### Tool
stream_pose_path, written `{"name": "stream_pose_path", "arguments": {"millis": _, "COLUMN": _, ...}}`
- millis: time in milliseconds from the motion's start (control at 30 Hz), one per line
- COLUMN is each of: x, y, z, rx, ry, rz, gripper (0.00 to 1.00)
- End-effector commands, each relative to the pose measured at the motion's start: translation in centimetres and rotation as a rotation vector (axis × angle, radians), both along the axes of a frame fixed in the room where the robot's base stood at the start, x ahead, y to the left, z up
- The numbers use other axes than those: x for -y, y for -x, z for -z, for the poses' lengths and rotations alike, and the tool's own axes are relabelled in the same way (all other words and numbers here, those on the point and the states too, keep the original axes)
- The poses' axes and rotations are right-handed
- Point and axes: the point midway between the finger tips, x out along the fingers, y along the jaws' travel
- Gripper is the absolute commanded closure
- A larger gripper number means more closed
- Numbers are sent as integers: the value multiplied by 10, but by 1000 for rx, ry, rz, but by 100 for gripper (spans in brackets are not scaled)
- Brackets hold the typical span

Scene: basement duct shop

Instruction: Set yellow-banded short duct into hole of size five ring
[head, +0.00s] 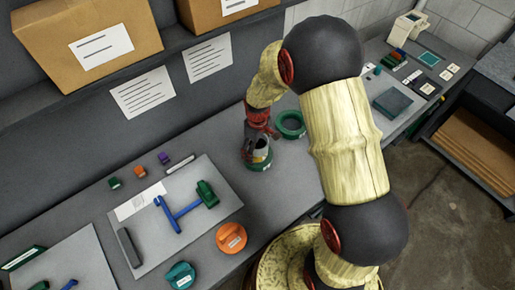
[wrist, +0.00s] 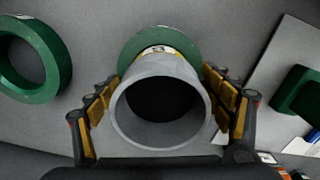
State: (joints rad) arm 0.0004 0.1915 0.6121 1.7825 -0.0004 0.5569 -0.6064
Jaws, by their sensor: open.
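The short duct is a grey open tube (wrist: 150,69), seen from above in the wrist view, with a yellow-and-white band on its far side. A green ring (wrist: 189,43) shows below and beyond it; the duct stands at this ring, but its depth in the hole cannot be told. My gripper (wrist: 162,98) is open, with one finger on each side of the duct. In the head view my gripper (head: 258,138) points down over the duct (head: 261,153) and green ring (head: 260,166). No ring size is readable.
A second green ring (head: 291,124) lies close by, also at left in the wrist view (wrist: 55,55). A pale board (head: 220,215) with a blue tool and a green block lies to the left. Orange (head: 231,237) and teal (head: 180,275) round pieces lie near the bench edge.

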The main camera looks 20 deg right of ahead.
Motion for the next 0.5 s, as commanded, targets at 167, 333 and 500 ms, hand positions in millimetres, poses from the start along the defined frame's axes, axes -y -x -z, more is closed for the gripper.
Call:
{"name": "stream_pose_path", "arguments": {"millis": 167, "x": 0, "y": -2, "z": -19, "rx": 5, "ry": 0, "rz": 0, "gripper": 20}}
{"name": "stream_pose_path", "arguments": {"millis": 333, "x": 0, "y": -2, "z": -53, "rx": 7, "ry": 0, "rz": 0, "gripper": 20}}
{"name": "stream_pose_path", "arguments": {"millis": 500, "x": 0, "y": -2, "z": -86, "rx": 6, "ry": 0, "rz": 0, "gripper": 20}}
